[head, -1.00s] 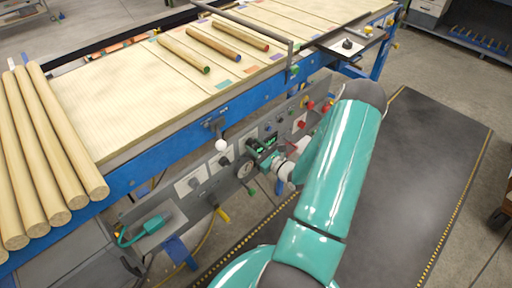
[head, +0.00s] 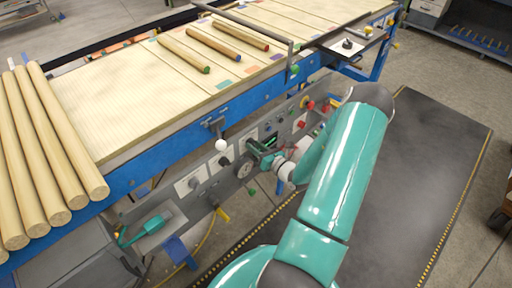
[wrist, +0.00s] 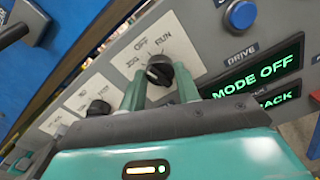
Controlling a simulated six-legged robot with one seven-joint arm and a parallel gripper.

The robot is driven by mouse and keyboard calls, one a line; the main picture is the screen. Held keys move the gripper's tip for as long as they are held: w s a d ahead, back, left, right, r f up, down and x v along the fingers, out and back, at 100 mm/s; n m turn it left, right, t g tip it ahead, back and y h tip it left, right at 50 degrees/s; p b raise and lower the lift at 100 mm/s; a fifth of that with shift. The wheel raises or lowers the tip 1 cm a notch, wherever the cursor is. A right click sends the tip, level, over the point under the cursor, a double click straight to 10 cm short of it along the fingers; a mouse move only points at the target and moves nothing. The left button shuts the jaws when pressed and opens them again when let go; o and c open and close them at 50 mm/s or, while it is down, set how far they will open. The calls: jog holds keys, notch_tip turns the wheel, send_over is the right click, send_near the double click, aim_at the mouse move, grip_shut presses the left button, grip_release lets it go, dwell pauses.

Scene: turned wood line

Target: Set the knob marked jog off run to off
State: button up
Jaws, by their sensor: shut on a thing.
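The jog off run knob (wrist: 159,70) is a dark round knob on a pale plate with the words JOG, OFF and RUN around it. In the wrist view my gripper (wrist: 158,82) has its two teal fingers on either side of the knob, shut on it. Part of the knob is hidden by the fingers, and its pointer direction is hard to read. The display (wrist: 255,78) to the right reads MODE OFF in green. In the head view my gripper (head: 266,158) is at the panel, and the knob is hidden behind it.
Another dark knob (wrist: 98,108) sits to the left on its own plate. A blue button (wrist: 241,14) marked DRIVE is above the display. In the head view, a white ball-ended lever (head: 221,145) and red knobs (head: 301,124) stick out of the panel.

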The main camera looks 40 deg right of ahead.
jog(key=shift+m, duration=1.3)
jog(key=o, duration=1)
jog(key=shift+s, duration=0.1)
jog(key=s, duration=1.3)
jog(key=shift+s+d, duration=0.2)
jog(key=shift+s, duration=0.1)
